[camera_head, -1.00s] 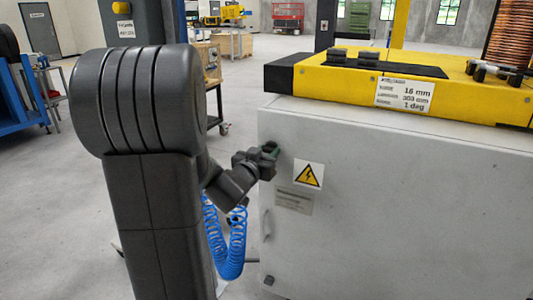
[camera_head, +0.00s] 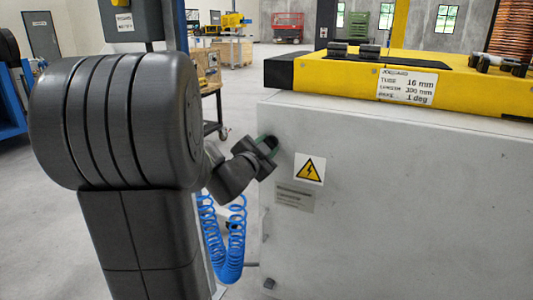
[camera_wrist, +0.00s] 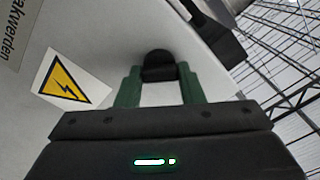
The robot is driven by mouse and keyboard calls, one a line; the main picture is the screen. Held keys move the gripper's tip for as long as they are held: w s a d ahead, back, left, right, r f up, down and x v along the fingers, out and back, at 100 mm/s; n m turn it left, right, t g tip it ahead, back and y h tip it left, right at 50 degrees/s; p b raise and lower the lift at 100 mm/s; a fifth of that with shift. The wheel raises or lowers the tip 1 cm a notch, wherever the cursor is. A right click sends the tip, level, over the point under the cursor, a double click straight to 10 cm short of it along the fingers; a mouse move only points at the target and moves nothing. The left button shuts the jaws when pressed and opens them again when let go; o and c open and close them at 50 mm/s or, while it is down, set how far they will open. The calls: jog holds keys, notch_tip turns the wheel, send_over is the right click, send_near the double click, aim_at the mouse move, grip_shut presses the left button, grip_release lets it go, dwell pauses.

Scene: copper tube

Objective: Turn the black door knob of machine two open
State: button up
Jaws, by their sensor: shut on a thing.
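The black door knob (camera_wrist: 158,66) sits on the light grey cabinet door (camera_head: 400,200), near its upper left corner. In the wrist view the knob lies between the two green fingertips of my gripper (camera_wrist: 157,80). The fingers are shut on it, one on each side. In the head view my gripper (camera_head: 268,143) is at the door's upper left, turned at a slant, and mostly hides the knob. The door looks closed against the cabinet front.
A yellow warning sign (camera_head: 309,170) and a grey label (camera_head: 295,197) are on the door. A yellow and black machine top (camera_head: 340,80) lies on the cabinet. A blue coiled hose (camera_head: 228,255) hangs below my wrist. A wooden cart (camera_head: 211,100) stands behind.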

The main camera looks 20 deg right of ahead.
jog(key=shift+f+m+b, duration=0.1)
jog(key=shift+m+b, duration=2.45)
jog(key=shift+m, duration=2.25)
jog(key=o, duration=1)
jog(key=p+v, duration=0.2)
jog(key=v, duration=1.1)
jog(key=shift+s+a, duration=0.25)
jog(key=shift+s, duration=0.05)
